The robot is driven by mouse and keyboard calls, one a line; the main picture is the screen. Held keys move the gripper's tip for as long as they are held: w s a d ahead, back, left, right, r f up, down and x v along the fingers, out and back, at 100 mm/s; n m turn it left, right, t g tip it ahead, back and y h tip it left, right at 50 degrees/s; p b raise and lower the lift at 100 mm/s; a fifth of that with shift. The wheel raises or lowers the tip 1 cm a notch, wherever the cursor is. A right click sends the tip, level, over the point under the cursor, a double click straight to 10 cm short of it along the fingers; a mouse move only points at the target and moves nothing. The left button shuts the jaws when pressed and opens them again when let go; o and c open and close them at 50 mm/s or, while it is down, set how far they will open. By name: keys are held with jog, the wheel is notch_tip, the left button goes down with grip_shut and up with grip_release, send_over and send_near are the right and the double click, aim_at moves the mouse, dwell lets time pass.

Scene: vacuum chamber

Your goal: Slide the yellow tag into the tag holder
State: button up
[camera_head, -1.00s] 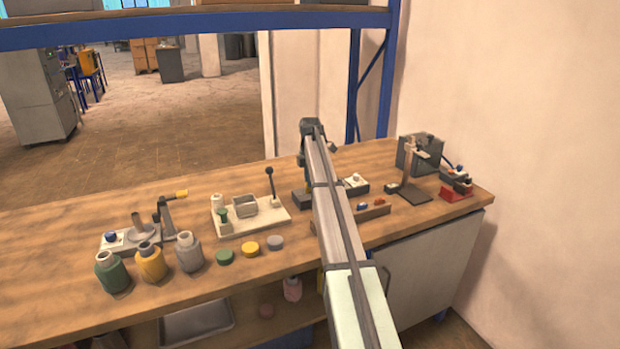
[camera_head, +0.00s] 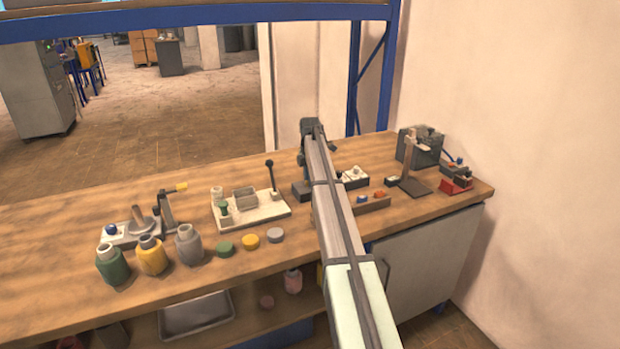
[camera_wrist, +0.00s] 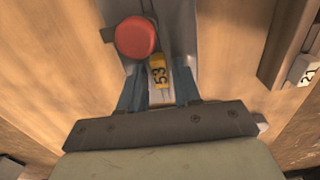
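The yellow tag (camera_wrist: 158,71), marked 53, stands between the two blue-grey fingers of my gripper (camera_wrist: 159,88) in the wrist view. Gaps show on both sides of it, so the fingers look open around it, not closed on it. Behind the tag is a grey part with a round red top (camera_wrist: 137,38) beside it. In the head view my gripper (camera_head: 303,165) points down over the bench, beside a dark block (camera_head: 302,190), mostly hidden by my arm. I cannot tell for certain which part is the tag holder.
A dark block with a white tag marked 21 (camera_wrist: 304,68) is at right in the wrist view. On the bench (camera_head: 60,245) are a white lever fixture (camera_head: 262,208), a small white-topped device (camera_head: 353,175), a low brown tray (camera_head: 372,205), a stand (camera_head: 413,187) and several jars.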

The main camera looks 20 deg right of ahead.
jog(key=shift+o, duration=1)
notch_tip(320, 180, up, 14)
jog(key=shift+f, duration=0.1)
